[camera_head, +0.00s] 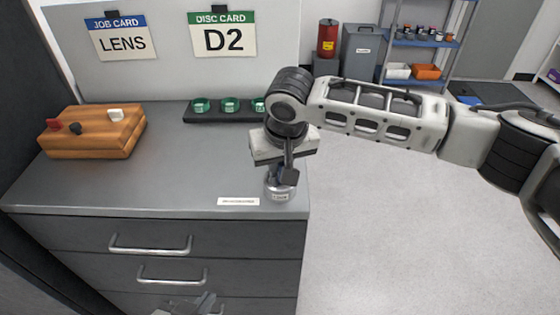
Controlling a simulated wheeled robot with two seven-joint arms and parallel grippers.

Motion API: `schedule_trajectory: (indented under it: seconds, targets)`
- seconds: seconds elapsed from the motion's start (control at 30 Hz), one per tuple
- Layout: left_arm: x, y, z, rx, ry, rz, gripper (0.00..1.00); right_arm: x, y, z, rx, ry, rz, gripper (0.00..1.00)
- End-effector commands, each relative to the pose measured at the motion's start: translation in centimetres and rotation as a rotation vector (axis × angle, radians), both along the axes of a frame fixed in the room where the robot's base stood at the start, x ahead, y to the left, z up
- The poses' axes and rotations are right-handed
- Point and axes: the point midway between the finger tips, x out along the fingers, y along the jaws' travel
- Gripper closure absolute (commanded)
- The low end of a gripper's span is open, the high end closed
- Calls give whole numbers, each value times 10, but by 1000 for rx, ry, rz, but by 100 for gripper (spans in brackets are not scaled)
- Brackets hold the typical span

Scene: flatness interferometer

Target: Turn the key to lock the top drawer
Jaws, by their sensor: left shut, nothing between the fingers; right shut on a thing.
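The top drawer (225,238) of the grey cabinet has a metal bar handle (150,250) and looks closed. I cannot make out a key or a lock on its front. My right gripper (282,176) points down at the worktop's front right corner. It is shut on a small round silver piece (280,191) with a pale label, whose upper part the fingers hide. I cannot tell whether the piece touches the worktop. My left gripper (198,303) is low in front of the lower drawers, partly cut off by the bottom edge, shut and empty.
A wooden block (92,138) with small knobs stands on the left of the worktop (180,175). A dark tray (190,117) holds green rings at the back. A white label strip (238,201) lies near the front edge. Open floor lies to the right.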

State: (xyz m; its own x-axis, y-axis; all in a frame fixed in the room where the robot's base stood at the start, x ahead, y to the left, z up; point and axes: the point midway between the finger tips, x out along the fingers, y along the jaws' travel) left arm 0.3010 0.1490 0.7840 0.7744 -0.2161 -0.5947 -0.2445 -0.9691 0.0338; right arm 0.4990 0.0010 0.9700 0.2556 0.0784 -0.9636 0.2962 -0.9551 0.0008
Motion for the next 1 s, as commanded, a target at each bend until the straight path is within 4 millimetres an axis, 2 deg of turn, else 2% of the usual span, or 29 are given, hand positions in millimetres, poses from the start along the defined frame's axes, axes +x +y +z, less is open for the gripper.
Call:
schedule_trajectory:
  seconds: [0.27,0.53,0.7,1.0]
  targets:
    - [-5,0,1,0,12,1,100,0,0,1,0,1,17,100]
    - [-4,0,15,0,8,0,100,0,0,1,2,3,168,100]
    - [-3,0,14,0,7,0,100,0,1,-1,2,1,284,100]
    - [-3,0,14,0,7,0,100,0,1,0,0,0,301,100]
